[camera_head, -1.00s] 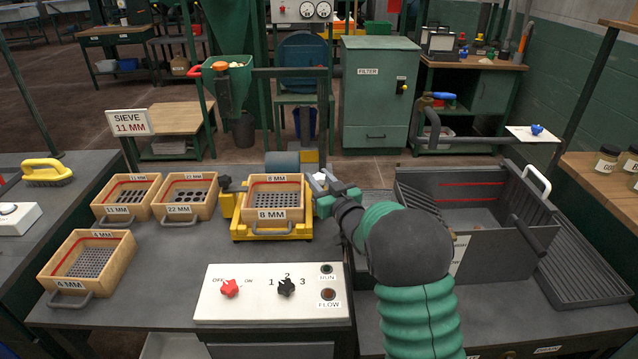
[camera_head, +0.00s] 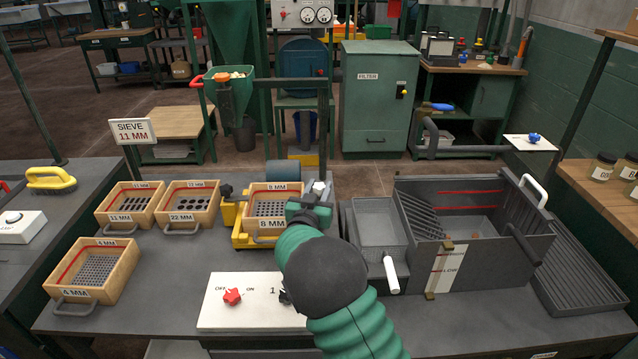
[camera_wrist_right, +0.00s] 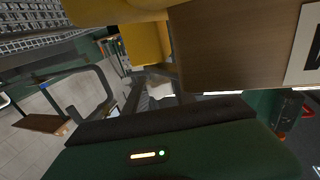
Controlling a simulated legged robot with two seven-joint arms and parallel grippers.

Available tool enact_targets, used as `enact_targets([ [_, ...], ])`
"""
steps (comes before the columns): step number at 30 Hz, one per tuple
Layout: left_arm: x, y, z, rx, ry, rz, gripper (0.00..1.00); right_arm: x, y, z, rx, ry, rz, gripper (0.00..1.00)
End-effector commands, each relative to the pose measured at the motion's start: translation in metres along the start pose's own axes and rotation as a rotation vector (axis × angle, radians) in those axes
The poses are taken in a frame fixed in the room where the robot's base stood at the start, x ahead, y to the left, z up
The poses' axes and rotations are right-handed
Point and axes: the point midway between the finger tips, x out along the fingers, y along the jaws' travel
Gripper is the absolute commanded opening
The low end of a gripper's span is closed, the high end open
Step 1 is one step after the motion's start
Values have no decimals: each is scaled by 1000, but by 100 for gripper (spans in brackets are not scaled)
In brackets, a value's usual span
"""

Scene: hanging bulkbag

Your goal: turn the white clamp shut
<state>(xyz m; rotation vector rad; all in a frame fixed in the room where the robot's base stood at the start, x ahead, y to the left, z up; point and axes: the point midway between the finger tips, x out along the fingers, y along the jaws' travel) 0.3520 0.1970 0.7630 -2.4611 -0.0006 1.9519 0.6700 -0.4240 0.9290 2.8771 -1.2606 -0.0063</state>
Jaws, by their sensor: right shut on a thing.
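The 8 mm sieve (camera_head: 268,209) sits in the yellow cradle (camera_head: 240,232), its right side partly covered by my right gripper. My right gripper (camera_head: 312,203) is at the cradle's right side, shut on the white clamp. Only a small pale part of the clamp (camera_head: 319,187) shows past the gripper. In the right wrist view, a pale piece (camera_wrist_right: 160,90) lies between the jaws, close to the yellow cradle (camera_wrist_right: 150,42) and the wooden sieve wall (camera_wrist_right: 225,50). The clamp's exact angle is hidden. My left gripper is out of view.
A black knob (camera_head: 226,190) is on the cradle's left. Three other sieves stand left, among them the 4 mm sieve (camera_head: 92,270). A control panel (camera_head: 250,305) is in front. A grey pan (camera_head: 380,225) and a large grey bin (camera_head: 470,215) are to the right.

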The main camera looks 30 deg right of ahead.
Motion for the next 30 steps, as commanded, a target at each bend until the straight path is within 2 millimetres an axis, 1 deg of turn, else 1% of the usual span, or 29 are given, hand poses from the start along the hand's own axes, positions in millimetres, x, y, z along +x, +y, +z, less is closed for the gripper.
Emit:
enact_targets([
  [3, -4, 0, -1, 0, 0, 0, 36, 0, -1, -1, -1, 2, 14, 0],
  [15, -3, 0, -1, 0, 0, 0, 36, 0, 0, -1, 1, 4, 21, 0],
  [16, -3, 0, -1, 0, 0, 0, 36, 0, 0, -1, 1, 4, 21, 34],
  [20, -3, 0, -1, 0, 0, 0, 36, 0, 0, -1, 1, 3, 21, 51],
  [21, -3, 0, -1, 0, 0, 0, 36, 0, 0, -1, 1, 3, 21, 53],
  [30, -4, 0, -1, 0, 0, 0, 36, -2, 0, -1, 2, 2, 20, 53],
])
